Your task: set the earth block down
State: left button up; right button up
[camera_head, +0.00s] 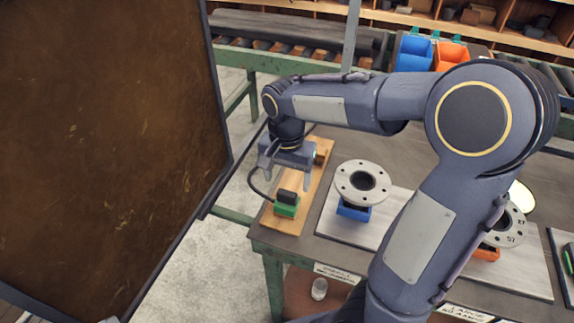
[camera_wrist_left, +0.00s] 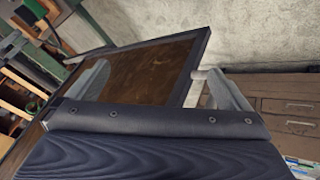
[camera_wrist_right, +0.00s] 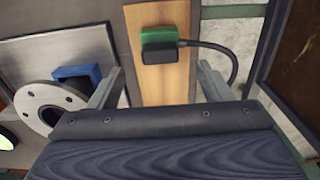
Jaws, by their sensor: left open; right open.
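The earth block appears to be the black block (camera_head: 287,196) with a cable, resting on a green base (camera_head: 286,209) on a wooden board (camera_head: 312,190). It also shows in the right wrist view (camera_wrist_right: 160,53), beyond the fingertips and apart from them. Its black cable (camera_wrist_right: 225,50) curves toward the right finger in that view. My right gripper (camera_head: 287,167) is open and empty above the board, just behind the block. My left gripper (camera_wrist_left: 158,82) is open and shows only in its own wrist view, with a dark brown panel (camera_wrist_left: 150,70) beyond it.
A flanged pipe piece (camera_head: 362,182) stands on a blue support (camera_head: 353,213) right of the board. Another flange (camera_head: 508,228) is partly hidden by my right arm. A large brown framed panel (camera_head: 110,130) stands at left. Blue (camera_head: 413,52) and orange (camera_head: 450,54) bins stand behind.

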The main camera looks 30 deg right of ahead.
aim_at(289, 194)
notch_tip(289, 194, up, 3)
jog(key=shift+r, duration=0.15)
jog(key=shift+s+r, duration=0.15)
jog(key=shift+s, duration=0.15)
jog(key=s+a+n+t+y, duration=0.3)
jog(key=s+n+t, duration=0.2)
jog(key=s, duration=1)
jog(key=f+n, duration=0.1)
jog(key=n, duration=0.2)
jog(key=shift+s+a+t+y, duration=0.2)
jog(key=shift+s+t+y, duration=0.15)
jog(key=shift+t+y, duration=0.05)
